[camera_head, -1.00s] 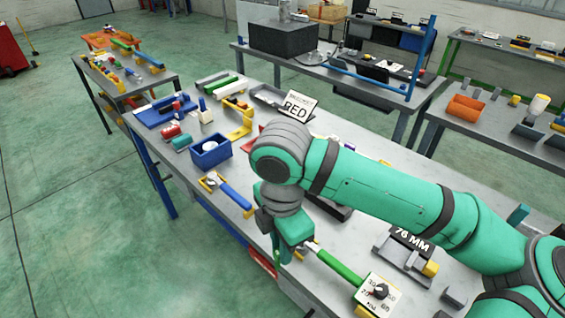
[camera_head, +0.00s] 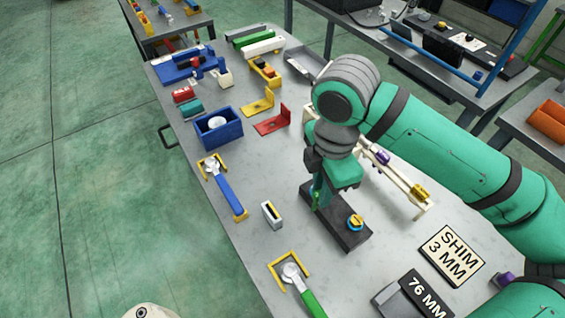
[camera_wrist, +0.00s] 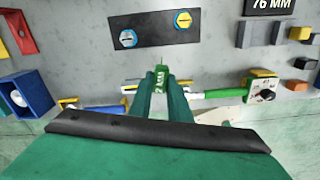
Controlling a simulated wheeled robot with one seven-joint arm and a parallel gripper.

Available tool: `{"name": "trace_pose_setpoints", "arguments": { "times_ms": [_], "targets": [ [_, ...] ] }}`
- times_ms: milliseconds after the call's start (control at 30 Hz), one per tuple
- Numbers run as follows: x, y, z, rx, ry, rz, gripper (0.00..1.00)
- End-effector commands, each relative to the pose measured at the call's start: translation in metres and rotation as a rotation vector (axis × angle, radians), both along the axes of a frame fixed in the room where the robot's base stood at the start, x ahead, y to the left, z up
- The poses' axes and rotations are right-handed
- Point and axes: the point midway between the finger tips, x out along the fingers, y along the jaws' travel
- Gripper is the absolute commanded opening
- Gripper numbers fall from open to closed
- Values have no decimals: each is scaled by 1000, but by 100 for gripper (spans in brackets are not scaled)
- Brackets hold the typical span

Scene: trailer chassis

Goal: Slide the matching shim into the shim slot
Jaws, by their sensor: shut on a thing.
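My gripper (camera_wrist: 160,88) is shut on a small green shim (camera_wrist: 161,72), whose lettering is too small to read surely. In the head view the gripper (camera_head: 318,192) is over the left end of a dark block (camera_head: 337,226); whether the shim touches it is unclear. The dark block (camera_wrist: 155,29) carries two round inserts, one blue and white (camera_wrist: 128,38), one yellow and blue (camera_wrist: 183,20). A small white block with a dark opening (camera_head: 271,214), perhaps the shim slot, stands left of the gripper. A sign (camera_head: 451,256) reads "SHIM 3 MM".
A blue-handled wrench (camera_head: 226,192) and a green-handled wrench (camera_head: 305,297) lie along the near edge. A blue bin (camera_head: 219,131), red bracket (camera_head: 272,124) and pale rail (camera_head: 402,181) stand around. A "76 MM" sign (camera_head: 427,295) is at front right.

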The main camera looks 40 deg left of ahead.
Motion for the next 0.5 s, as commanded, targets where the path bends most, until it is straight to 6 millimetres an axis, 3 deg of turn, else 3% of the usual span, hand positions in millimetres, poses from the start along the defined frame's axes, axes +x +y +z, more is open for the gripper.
{"name": "trace_pose_setpoints", "arguments": {
  "times_ms": [167, 500],
  "targets": [
    [-5, 15, -1, 0, 0, 216, 0],
    [-22, 60, -6, 0, 0, 965, 0]
  ]
}}
